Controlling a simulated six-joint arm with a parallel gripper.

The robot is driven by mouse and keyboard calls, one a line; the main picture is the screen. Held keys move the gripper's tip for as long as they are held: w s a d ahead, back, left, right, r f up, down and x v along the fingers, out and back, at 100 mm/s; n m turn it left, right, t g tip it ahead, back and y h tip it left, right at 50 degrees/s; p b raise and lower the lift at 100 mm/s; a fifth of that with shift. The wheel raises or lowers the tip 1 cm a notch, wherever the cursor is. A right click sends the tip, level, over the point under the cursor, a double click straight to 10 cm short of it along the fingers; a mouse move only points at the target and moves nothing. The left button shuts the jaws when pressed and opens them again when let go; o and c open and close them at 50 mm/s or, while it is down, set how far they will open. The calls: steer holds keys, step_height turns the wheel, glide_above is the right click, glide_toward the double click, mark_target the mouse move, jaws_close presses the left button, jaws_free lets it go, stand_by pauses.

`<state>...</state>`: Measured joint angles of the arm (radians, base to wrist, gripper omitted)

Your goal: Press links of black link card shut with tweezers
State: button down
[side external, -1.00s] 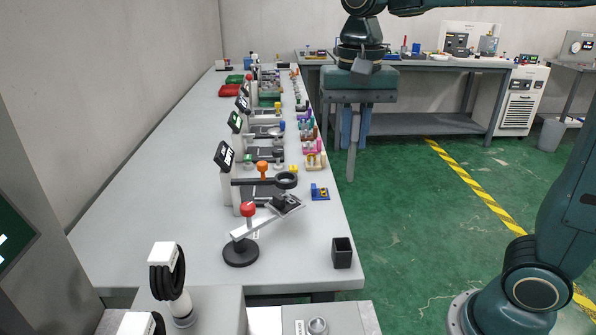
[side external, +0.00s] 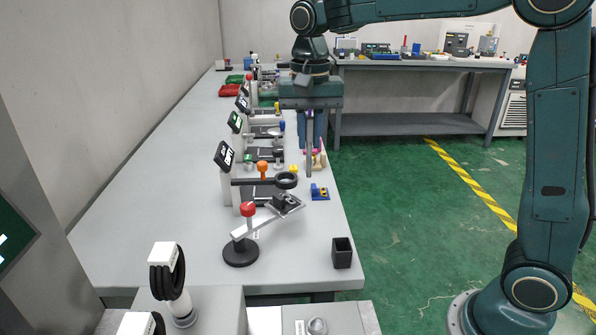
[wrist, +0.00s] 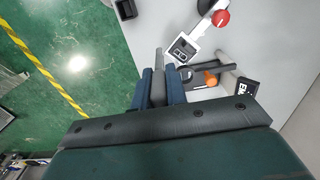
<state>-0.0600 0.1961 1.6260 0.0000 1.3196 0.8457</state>
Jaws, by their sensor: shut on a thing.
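My gripper (side external: 309,130) is shut on a slim grey tool that looks like the tweezers (side external: 310,158), pointing down near the table's right edge. In the wrist view, the blue fingers of my gripper (wrist: 160,85) stand on both sides of the grey tweezers (wrist: 160,62). A small dark piece (side external: 285,200) lies on the raised end of a light tilted arm with a red knob (side external: 248,209). It also shows in the wrist view (wrist: 183,48). I cannot tell whether it is the black link card, or see its links.
A black open cup (side external: 342,254) and a small blue item (side external: 320,192) stand near the table's right edge. A black ring holder (side external: 286,180), an orange knob (side external: 262,168) and a screen (side external: 224,154) are close by. The table's left half is clear.

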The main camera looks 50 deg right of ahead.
steer(key=w+f, duration=0.4)
steer(key=w, duration=0.2)
steer(key=shift+w+d, duration=0.3)
steer(key=shift+d, duration=0.15)
steer(key=shift+f, duration=0.25)
steer(key=shift+f, duration=1.9)
steer(key=shift+f, duration=0.5)
stand_by(1.3)
steer(key=shift+r, duration=0.1)
step_height(320, 180, up, 7)
stand_by(1.2)
steer(key=shift+s, duration=0.15)
stand_by(0.4)
